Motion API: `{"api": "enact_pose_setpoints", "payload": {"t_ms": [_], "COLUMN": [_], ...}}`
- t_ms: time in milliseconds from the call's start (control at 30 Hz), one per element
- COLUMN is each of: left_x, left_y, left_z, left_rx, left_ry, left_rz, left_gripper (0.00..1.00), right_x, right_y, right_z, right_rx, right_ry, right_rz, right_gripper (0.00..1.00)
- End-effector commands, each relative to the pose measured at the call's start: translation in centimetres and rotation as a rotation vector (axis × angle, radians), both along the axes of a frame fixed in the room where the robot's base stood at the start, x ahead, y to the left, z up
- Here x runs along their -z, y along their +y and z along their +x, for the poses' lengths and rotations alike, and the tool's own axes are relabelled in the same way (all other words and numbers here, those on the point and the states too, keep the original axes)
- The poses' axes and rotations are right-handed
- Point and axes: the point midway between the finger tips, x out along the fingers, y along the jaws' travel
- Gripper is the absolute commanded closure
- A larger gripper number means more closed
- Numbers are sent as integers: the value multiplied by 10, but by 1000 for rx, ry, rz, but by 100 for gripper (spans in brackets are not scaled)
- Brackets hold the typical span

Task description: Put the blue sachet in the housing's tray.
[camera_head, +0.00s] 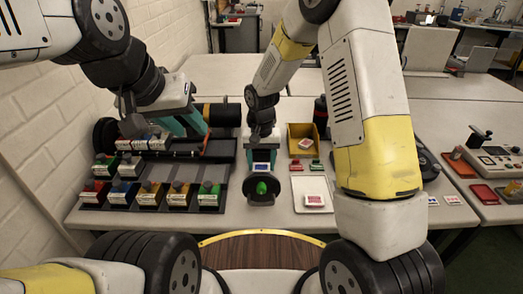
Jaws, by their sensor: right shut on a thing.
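My left gripper (190,121), with teal parts, hangs beside a black cylinder (228,115); I cannot tell whether its jaws are open. The housing's tray is not clear either. A white tray (300,207) right of the disc holds a red and white packet (314,200).
A yellow bin (293,131) with a packet in it stands behind the white tray. Small red (296,166) and green (316,165) pieces lie between them. A black rack (92,206) with several colour-topped containers fills the left. A scale-like device (495,160) stands far right.

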Motion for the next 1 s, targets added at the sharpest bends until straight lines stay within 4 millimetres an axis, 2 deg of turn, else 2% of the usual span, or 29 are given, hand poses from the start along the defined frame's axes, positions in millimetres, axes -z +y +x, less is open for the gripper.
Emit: {"api": "enact_pose_setpoints", "payload": {"t_ms": [33,67,100,200,800,933,1000], "left_x": [0,0,0,0,0,0,0], "left_y": [0,0,0,0,0,0,0], "left_z": [0,0,0,0,0,0,0], "left_rx": [0,0,0,0,0,0,0], "left_ry": [0,0,0,0,0,0,0], "left_rz": [0,0,0,0,0,0,0], "left_gripper": [64,64,64,64,64,64,64], "right_x": [12,13,13,13,12,1,-12], "right_y": [-1,-1,-1,-2,-6,-6,-5], "right_z": [-9,-9,-10,-9,-8,-8,-7], "right_rx": [0,0,1,2,6,7,5], "right_ry": [25,25,25,25,26,25,23], "right_rz": [-4,-4,-4,-4,-9,-9,-9], "right_gripper": [85,85,41,25,25,25,25]}}
